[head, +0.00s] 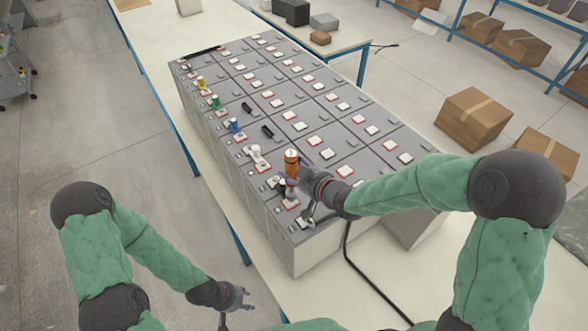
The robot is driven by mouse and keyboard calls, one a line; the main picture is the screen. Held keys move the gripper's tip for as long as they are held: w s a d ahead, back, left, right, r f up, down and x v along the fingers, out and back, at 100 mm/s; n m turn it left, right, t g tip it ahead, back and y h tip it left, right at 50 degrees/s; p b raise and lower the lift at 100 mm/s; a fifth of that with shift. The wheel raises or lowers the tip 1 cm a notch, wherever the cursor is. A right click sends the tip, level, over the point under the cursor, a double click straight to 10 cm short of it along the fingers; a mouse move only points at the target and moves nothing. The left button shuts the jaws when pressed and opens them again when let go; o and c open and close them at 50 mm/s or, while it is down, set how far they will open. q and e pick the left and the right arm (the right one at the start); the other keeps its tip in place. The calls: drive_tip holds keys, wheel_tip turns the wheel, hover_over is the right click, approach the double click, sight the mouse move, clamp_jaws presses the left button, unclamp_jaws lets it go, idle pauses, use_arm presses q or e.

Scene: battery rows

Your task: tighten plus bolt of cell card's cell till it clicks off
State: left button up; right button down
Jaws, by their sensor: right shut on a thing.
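The battery block (300,255) is a grid of grey cells on the long table, with red- and white-framed square terminals on top. My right gripper (301,184) is over the near left end of the block, shut on an upright tool with an orange top (291,158). The tool's lower end is by a terminal of a near cell; its tip and the bolt are largely hidden, so I cannot tell if they touch. My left gripper (243,296) is low at the near left, away from the cells; its fingers are too small to judge. I cannot make out a cell card.
Yellow (201,84), green (215,102), blue (235,126) and white (256,153) pieces stand along the block's left row. A black cable (372,284) runs down the near side. Cardboard boxes (472,120) stand at right.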

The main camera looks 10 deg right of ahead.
drive_tip(key=shift+f+b, duration=0.7)
drive_tip(key=shift+b, duration=0.15)
idle(1.0)
drive_tip(key=shift+f+b, duration=0.5)
drive_tip(key=shift+b, duration=1.7)
idle(4.0)
